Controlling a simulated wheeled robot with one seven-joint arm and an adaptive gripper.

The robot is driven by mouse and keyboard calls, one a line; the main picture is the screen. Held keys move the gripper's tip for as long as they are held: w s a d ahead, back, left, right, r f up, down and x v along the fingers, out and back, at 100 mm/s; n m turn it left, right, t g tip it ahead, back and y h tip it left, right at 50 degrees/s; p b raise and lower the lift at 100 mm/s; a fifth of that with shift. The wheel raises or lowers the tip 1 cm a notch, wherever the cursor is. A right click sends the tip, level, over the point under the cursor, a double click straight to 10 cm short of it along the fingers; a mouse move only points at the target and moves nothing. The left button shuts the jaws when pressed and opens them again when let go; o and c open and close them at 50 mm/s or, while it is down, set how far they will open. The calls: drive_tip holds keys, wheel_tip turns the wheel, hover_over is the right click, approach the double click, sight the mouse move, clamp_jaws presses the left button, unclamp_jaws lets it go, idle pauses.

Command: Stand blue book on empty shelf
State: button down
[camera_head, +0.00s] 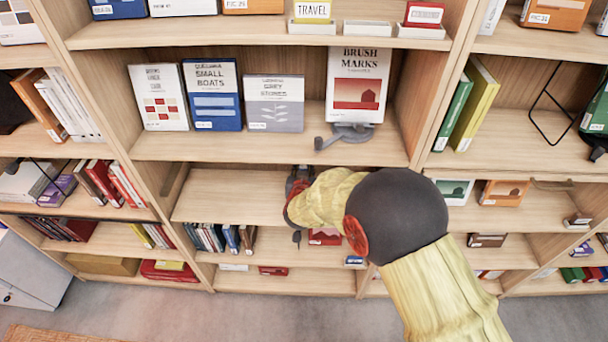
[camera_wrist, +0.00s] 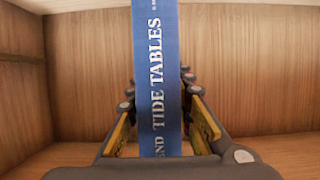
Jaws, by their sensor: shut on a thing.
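The blue book (camera_wrist: 157,60), with "TIDE TABLES" in white on its spine, stands upright in the wrist view. My gripper (camera_wrist: 158,88) is shut on it, with one finger on each side. In the head view my gripper (camera_head: 299,184) reaches into the empty shelf (camera_head: 225,195), below the row of face-out books. The book cannot be made out there, behind my gripper and the board above. The wrist view shows the shelf's bare wooden back (camera_wrist: 250,70) and side walls around the book. Whether the book's foot touches the board is hidden.
The shelf above holds several face-out books, among them a blue "Small Boats" (camera_head: 212,95) and "Brush Marks" (camera_head: 357,85) on a grey stand (camera_head: 345,134). Small books (camera_head: 222,238) stand below. The shelf is bare left of my gripper.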

drive_tip(key=f, duration=0.2)
drive_tip(key=b, duration=0.1)
drive_tip(key=shift+w+f, duration=0.25)
drive_tip(key=shift+f, duration=0.15)
drive_tip(key=shift+w+f, duration=0.1)
drive_tip(key=shift+w, duration=0.15)
drive_tip(key=c, duration=1.6)
unclamp_jaws()
drive_tip(key=shift+s+f, duration=0.1)
